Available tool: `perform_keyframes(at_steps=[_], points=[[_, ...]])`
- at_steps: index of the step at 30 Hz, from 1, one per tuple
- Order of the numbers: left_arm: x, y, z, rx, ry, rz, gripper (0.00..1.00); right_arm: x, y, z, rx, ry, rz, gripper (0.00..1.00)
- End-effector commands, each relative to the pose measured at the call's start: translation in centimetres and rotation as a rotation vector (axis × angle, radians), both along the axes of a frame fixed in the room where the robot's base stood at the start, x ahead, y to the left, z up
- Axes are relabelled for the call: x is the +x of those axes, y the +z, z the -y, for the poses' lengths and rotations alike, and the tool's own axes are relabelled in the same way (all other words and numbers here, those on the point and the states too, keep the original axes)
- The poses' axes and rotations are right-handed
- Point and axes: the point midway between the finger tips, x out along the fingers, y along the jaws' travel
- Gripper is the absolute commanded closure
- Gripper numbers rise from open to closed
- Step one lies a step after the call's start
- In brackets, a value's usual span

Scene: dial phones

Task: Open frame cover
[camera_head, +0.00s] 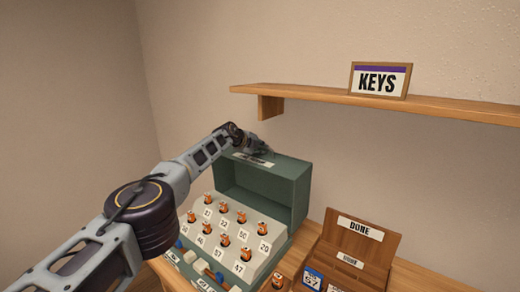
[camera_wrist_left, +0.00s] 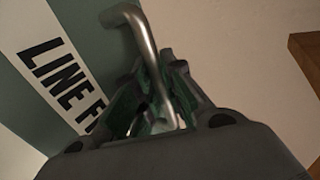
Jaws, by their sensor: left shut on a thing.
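The green frame cover (camera_head: 290,178) stands raised at the back of the sloped key panel (camera_head: 262,239), with its front side open and the dark inside showing. Its white label (camera_head: 252,159) is on top; in the left wrist view the label (camera_wrist_left: 58,82) reads "LINE F", the rest hidden by my gripper. My left gripper (camera_head: 262,149) is at the top of the cover. In the left wrist view its fingers (camera_wrist_left: 155,90) are shut around the bent metal handle (camera_wrist_left: 146,38). My right gripper is not in view.
The panel holds several orange-and-black pieces with numbered tags. A wooden "DONE" rack (camera_head: 362,240) stands to the right on the table. A wooden shelf (camera_head: 420,106) with a "KEYS" sign (camera_head: 378,80) is on the wall above right of the cover.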

Motion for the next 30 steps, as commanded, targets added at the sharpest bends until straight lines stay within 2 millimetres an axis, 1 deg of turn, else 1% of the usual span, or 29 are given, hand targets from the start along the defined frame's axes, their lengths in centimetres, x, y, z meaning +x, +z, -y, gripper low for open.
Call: perform_keyframes(at_steps=[3,4,9,30], points=[[-0.05,0.01,0.13,-0.005,-0.001,-0.002,1.00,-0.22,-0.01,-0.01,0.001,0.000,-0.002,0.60],[-0.05,0.01,0.14,-0.005,-0.001,-0.002,0.88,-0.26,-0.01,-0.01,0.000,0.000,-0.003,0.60],[-0.04,-0.01,0.10,-0.003,0.000,-0.002,0.66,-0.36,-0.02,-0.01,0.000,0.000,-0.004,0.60],[-0.01,0.14,-0.23,0.003,0.001,0.000,0.66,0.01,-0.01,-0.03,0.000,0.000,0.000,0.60]])
